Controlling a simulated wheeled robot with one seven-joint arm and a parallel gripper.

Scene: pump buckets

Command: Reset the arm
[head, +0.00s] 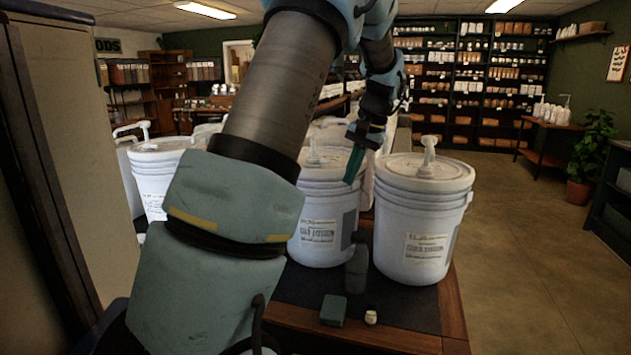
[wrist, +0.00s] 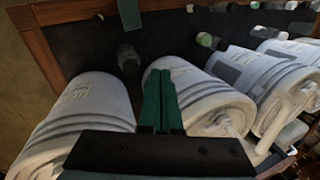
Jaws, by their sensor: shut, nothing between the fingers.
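My gripper (head: 354,166) is shut and empty, with its green fingers pressed together. In the head view it hangs at the end of my bent arm, in front of the gap between the middle white pump bucket (head: 325,205) and the right one (head: 422,225). My arm covers part of the middle bucket and the left bucket (head: 152,187). In the wrist view the closed fingers (wrist: 160,103) point across the buckets toward the dark table top. I cannot tell how far they are above the middle bucket.
The buckets stand on a dark-topped table with a wooden edge (head: 455,315). A tall beige panel (head: 62,130) stands at left. Open floor (head: 530,250) lies right.

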